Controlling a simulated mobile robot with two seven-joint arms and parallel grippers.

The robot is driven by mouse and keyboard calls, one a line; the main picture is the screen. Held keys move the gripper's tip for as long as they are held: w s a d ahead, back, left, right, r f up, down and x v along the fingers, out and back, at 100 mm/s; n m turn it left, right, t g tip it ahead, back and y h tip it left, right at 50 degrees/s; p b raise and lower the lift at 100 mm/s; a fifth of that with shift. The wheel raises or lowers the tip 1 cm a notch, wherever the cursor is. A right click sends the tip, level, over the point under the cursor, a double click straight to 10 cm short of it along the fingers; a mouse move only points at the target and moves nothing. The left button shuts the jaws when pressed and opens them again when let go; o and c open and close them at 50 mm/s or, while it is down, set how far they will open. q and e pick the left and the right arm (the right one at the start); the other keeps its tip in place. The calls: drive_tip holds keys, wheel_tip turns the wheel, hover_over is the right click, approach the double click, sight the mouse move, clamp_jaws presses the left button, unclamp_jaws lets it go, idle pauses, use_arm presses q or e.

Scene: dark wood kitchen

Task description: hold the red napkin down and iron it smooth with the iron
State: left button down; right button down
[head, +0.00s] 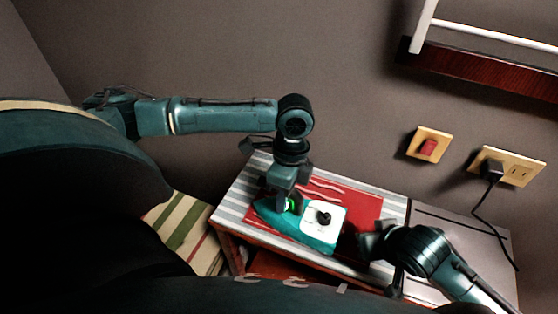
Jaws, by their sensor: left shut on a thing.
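The red napkin (361,210) lies on the grey-and-white striped top of a small table. Pale wavy lines, which look like wrinkles or marks, show on its far part. The teal iron (268,216) with a white rear part (335,217) and a black knob is over the napkin's near left part, its tip toward the left. My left gripper (291,203) is shut on the iron from above; its fingertips are partly hidden. My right gripper (370,243) is low at the napkin's right edge. Its fingers are dark and small, and contact with the napkin is unclear.
The striped table top (232,208) is bare along its left edge. A grey panel (450,228) adjoins on the right, crossed by a black cord (493,222) from a wall outlet (515,168). A red switch (429,147) and a shelf (480,70) are on the wall. A striped rug (183,226) lies below left.

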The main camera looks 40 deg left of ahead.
use_arm(q)
drive_tip(key=shift+w+d, duration=0.1)
drive_tip(key=shift+d, duration=0.45)
drive_tip(key=shift+s+a+r, duration=0.1)
drive_tip(key=shift+s+a, duration=0.05)
drive_tip(key=shift+a, duration=0.5)
drive_tip(key=shift+s+a, duration=0.15)
drive_tip(key=shift+a, duration=0.5)
drive_tip(key=shift+a, duration=0.1)
drive_tip(key=shift+s+a, duration=0.15)
drive_tip(key=shift+a, duration=0.4)
drive_tip(key=shift+s+a, duration=0.15)
drive_tip(key=shift+a, duration=0.35)
drive_tip(key=shift+d, duration=0.15)
drive_tip(key=shift+w+d, duration=0.2)
drive_tip(key=shift+d, duration=0.6)
drive_tip(key=shift+w+d, duration=0.2)
drive_tip(key=shift+d, duration=0.55)
drive_tip(key=shift+w+d, duration=0.2)
drive_tip(key=shift+d, duration=0.6)
drive_tip(key=shift+s+a+f, duration=0.15)
drive_tip(key=shift+s+a, duration=0.1)
drive_tip(key=shift+a, duration=0.65)
drive_tip(key=shift+s+a+f, duration=0.1)
drive_tip(key=shift+s+a, duration=0.1)
drive_tip(key=shift+a, duration=0.7)
